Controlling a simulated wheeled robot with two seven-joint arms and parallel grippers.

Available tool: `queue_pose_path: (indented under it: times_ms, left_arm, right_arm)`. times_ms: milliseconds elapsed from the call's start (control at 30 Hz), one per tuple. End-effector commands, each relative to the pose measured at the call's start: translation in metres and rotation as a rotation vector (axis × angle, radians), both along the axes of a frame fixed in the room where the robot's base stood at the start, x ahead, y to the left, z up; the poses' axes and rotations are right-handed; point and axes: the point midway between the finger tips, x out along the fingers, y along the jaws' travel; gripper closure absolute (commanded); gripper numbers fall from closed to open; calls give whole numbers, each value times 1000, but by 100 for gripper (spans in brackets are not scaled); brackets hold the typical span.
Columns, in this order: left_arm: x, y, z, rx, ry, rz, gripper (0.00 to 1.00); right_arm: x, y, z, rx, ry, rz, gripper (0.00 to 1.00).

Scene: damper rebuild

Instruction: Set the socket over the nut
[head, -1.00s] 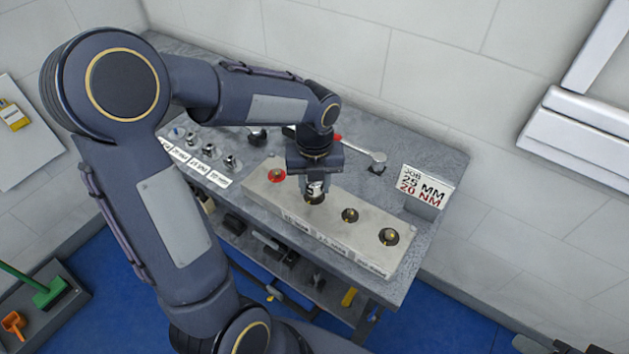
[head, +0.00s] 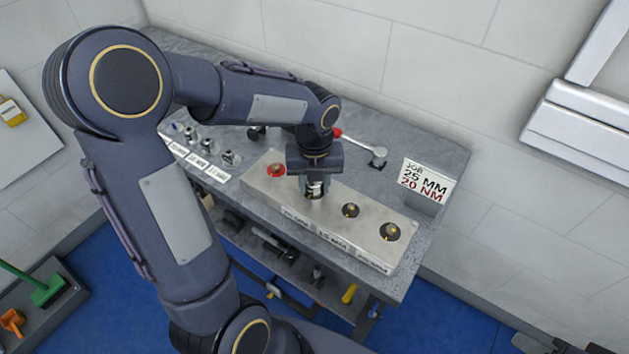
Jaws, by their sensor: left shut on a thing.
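My left gripper (head: 314,180) points down and is shut on a shiny metal socket (head: 315,187). The socket is at the second position from the left on the pale block (head: 365,245). Its lower end meets a dark recess there, and the nut at that place is hidden under it. I cannot tell how far down over the nut it sits. Other nuts show on the block: one on a red disc (head: 277,170) at the left, one in the middle right (head: 350,210) and one at the right end (head: 390,232). My right gripper is not in view.
Several sockets (head: 208,146) stand behind white labels at the bench's left. A ratchet wrench with a red part (head: 358,145) lies behind the block. A job card (head: 427,180) reading 25 MM, 20 NM stands at the right. The grey bench (head: 430,150) is clear at the back right.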

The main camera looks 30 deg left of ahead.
Motion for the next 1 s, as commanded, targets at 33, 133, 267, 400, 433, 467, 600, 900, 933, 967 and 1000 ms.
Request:
queue_pose_path:
  times_ms: [33,133,267,400,433,467,600,900,933,967,1000]
  left_arm:
    - [0,0,0,-1,1,0,90]
    - [0,0,0,-1,1,0,57]
    - [0,0,0,-1,1,0,40]
    - [0,0,0,-1,1,0,39]
    - [0,0,0,-1,1,0,39]
    - [0,0,0,-1,1,0,39]
    - [0,0,5,0,-1,0,39]
    - [1,0,53,0,-4,0,39]
    - [1,0,57,0,-4,0,39]
    - [1,0,62,0,-4,0,39]
    - [1,0,66,0,-4,0,39]
  right_arm:
    - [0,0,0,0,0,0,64]
    - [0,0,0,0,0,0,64]
    - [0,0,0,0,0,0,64]
    - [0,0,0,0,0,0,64]
    - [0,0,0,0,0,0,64]
    - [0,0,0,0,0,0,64]
    - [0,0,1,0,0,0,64]
    - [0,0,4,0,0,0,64]
    - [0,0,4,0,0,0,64]
    - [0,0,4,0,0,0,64]
    - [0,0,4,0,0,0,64]
